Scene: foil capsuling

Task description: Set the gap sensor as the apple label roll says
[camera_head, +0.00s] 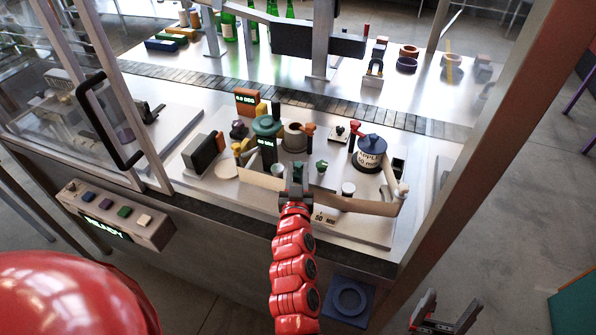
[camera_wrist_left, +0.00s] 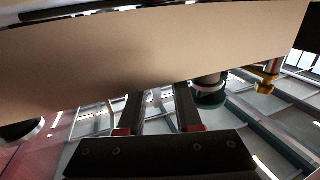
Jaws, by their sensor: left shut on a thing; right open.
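The apple label roll (camera_head: 371,156) stands upright at the right of the machine deck. It has a blue top and a white label reading "APPLE" with a mm figure too small to read surely. A beige label band (camera_head: 371,207) runs from it leftward along the front; it fills the upper left wrist view (camera_wrist_left: 150,50). My left gripper (camera_head: 296,188) is at this band, beside a small readout (camera_head: 325,218) in mm. Its fingers (camera_wrist_left: 162,108) are shut on what seems to be the gap sensor; the band hides the grip. My right gripper (camera_head: 442,318) is open and empty, low at the right.
A green-capped unit with a lit display (camera_head: 267,143) stands left of the gripper, close to several knobs and rollers. A button box reading "READY" (camera_head: 115,215) is at the front left. Frame posts and a glass door flank the deck.

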